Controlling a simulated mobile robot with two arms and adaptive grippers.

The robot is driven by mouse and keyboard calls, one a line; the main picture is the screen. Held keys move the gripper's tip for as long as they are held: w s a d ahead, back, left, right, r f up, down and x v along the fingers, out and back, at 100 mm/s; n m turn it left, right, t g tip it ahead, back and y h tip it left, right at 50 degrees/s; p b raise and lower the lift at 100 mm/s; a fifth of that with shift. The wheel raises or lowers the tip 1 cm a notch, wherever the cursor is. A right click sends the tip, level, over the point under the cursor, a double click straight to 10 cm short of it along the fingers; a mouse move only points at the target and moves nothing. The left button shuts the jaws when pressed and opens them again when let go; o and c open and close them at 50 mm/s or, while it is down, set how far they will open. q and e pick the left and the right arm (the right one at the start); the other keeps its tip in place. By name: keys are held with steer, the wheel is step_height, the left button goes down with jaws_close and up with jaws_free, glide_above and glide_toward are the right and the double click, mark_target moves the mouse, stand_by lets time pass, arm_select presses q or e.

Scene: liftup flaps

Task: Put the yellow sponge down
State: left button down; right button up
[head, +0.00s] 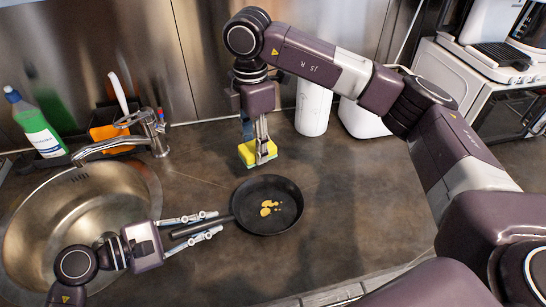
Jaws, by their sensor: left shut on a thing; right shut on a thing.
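The yellow sponge (247,154), with a green face, is held in my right gripper (262,150), which points down behind the pan. The gripper is shut on it. Whether the sponge touches the counter is hard to tell. A black frying pan (268,220) with several yellowish bits (268,207) in it is on or just above the dark counter. My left gripper (208,226) has its fingers on either side of the pan's handle (205,227) and is shut on it.
A round metal sink (35,190) with a faucet (152,130) is at the left. A green-labelled bottle (36,122) and an orange holder (108,133) stand behind it. A white cylinder (312,108) stands at the back. The counter (355,220) right of the pan is clear.

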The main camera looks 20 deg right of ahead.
steer(key=w+d+m, duration=0.3)
steer(key=w+d, duration=0.5)
steer(key=w, duration=0.1)
steer(key=shift+m, duration=0.3)
step_height(320, 180, down, 10)
steer(key=shift+f, duration=0.1)
steer(key=shift+f, duration=0.15)
steer(key=o, duration=1)
step_height(320, 180, up, 12)
steer(key=shift+r, duration=0.2)
steer(key=shift+o, duration=0.3)
